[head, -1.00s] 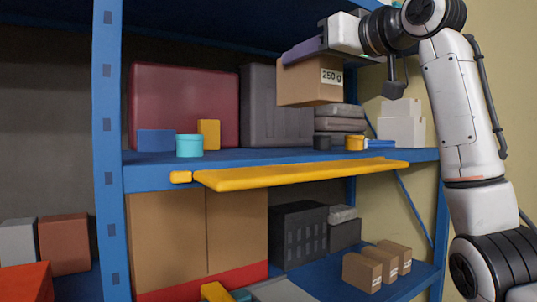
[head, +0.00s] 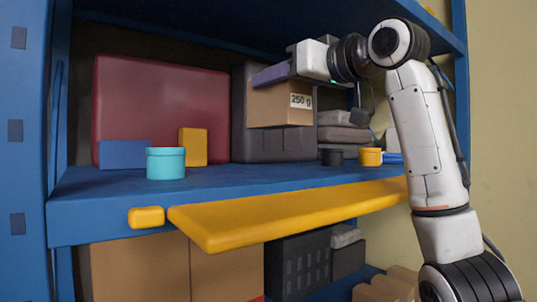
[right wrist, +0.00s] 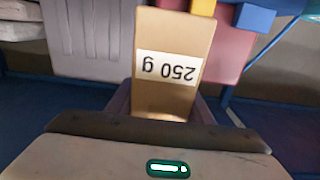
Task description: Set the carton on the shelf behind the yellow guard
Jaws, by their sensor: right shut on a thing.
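The brown carton (head: 280,104) with a "250 g" label is held by my right gripper (head: 272,76), which is shut on it. The carton hangs above the blue shelf (head: 300,183), in front of a grey case. In the right wrist view the carton (right wrist: 172,95) shows its label upside down between the fingers. The yellow guard (head: 290,214) runs along the shelf's front edge, below and nearer than the carton. The carton is apart from the shelf board. My left gripper is not in view.
On the shelf stand a turquoise tub (head: 166,163), a yellow box (head: 194,147), a blue box (head: 124,154), a dark tub (head: 332,157) and a yellow tub (head: 370,156). A red case (head: 160,100) and grey case (head: 268,146) stand behind. Bare shelf lies between the turquoise and dark tubs.

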